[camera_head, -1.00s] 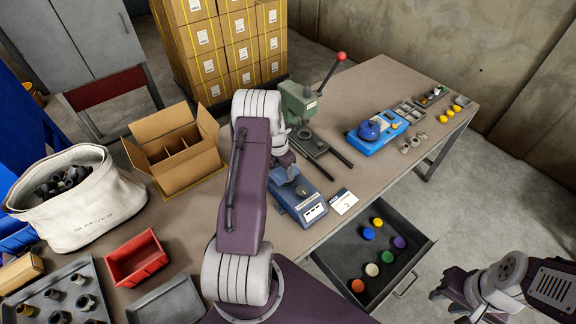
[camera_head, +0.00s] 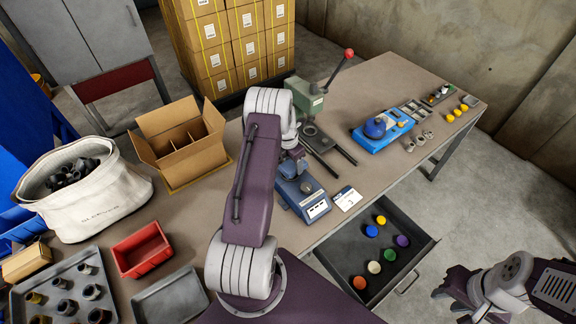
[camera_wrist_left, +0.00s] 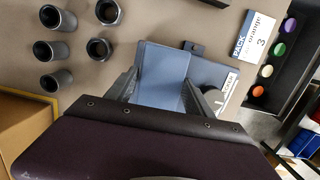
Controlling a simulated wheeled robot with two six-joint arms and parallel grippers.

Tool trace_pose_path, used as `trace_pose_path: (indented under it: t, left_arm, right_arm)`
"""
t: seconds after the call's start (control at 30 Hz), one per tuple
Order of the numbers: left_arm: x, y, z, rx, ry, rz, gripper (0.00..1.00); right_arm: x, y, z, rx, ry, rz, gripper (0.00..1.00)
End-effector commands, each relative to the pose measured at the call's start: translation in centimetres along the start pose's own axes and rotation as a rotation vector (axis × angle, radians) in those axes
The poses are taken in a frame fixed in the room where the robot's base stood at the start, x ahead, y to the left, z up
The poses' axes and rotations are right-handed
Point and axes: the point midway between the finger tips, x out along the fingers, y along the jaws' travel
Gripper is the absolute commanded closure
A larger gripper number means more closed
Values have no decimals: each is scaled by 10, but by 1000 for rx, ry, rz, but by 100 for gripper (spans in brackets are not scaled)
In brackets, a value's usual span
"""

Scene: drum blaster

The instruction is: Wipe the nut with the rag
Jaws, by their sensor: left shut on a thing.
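My left gripper (camera_wrist_left: 165,95) is shut on a flat blue-grey piece (camera_wrist_left: 160,72), which may be the rag; its outline merges with the blue device behind it. In the head view this gripper (camera_head: 294,165) is over the back of the blue device, mostly hidden by my arm. Two dark hex-rimmed pieces, which look like nuts, lie on the table left of the gripper in the wrist view: one upper (camera_wrist_left: 108,11), one lower (camera_wrist_left: 100,48). I cannot tell which nut is meant. My right gripper (camera_head: 455,287) is off the table at lower right, its fingers unclear.
Dark tubes (camera_wrist_left: 55,50) stand beside the nuts. The blue device (camera_head: 304,197), green press (camera_head: 307,100) and open cardboard box (camera_head: 180,150) crowd my left arm. An open drawer (camera_head: 345,262) holds colored caps. A red bin (camera_head: 142,250) and grey trays (camera_head: 170,300) are at lower left.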

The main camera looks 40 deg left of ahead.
Motion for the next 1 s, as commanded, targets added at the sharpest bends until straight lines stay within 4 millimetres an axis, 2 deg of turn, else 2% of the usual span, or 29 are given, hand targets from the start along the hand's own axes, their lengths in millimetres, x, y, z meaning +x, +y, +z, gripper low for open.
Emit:
trace_pose_path:
  t: [0.13,0.43,1.0]
  left_arm:
    - [2,-1,7,0,1,-1,71]
    - [1,-1,6,-1,1,-1,71]
    - [-6,-1,-36,-2,2,-2,71]
  right_arm:
    - [1,0,0,0,0,0,68]
    - [0,0,0,0,0,0,68]
    - [-14,0,-2,0,0,0,68]
